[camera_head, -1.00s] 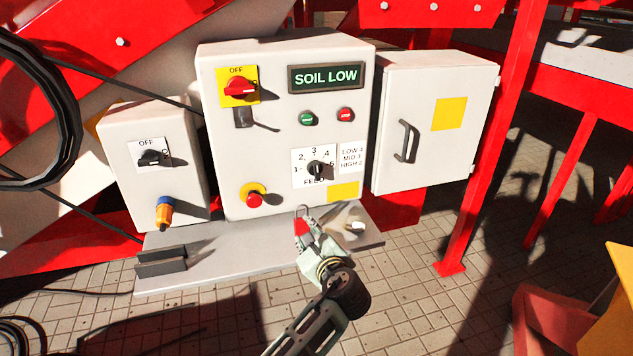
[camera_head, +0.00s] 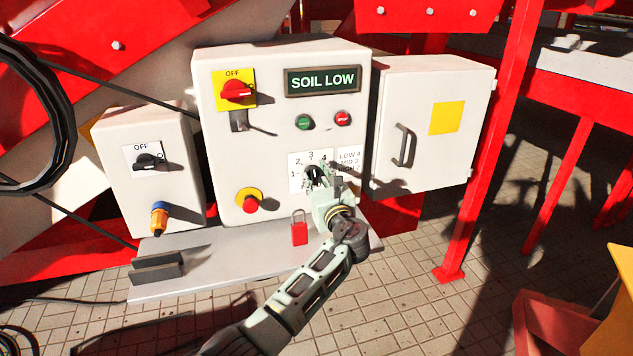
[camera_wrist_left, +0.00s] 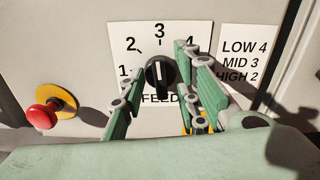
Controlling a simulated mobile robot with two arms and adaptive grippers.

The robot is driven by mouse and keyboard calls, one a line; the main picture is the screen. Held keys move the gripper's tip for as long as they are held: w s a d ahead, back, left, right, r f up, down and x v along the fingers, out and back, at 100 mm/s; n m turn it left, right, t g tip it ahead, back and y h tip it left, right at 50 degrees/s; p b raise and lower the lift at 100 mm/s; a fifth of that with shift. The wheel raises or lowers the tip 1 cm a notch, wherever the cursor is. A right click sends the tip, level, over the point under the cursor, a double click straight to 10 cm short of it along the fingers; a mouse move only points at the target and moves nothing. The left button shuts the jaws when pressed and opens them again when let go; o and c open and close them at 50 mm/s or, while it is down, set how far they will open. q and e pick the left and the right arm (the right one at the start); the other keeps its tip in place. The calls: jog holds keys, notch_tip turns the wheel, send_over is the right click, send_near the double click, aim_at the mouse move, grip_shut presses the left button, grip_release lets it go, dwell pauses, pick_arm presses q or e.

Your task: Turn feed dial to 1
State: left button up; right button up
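The black feed dial (camera_wrist_left: 160,75) sits on a white plate (camera_wrist_left: 127,32) numbered around its upper edge, with FEED below. Its white mark points up, roughly toward 3. In the head view the dial (camera_head: 315,173) is partly covered by my left gripper (camera_head: 325,180). My left gripper is open, with one green finger left of the dial and the other right of it in the left wrist view. I cannot tell whether either finger touches the dial. The right finger hides the plate's right side. My right gripper is not in view.
A label (camera_wrist_left: 243,60) reads LOW 4, MID 3, HIGH 2. The display (camera_head: 322,80) reads SOIL LOW. A red stop button (camera_head: 250,204) is left of the dial. A red padlock (camera_head: 299,233) is at the grey shelf (camera_head: 215,262). A grey cabinet (camera_head: 433,120) stands right.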

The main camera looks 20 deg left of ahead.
pick_arm(q)
grip_shut()
dwell(0.3)
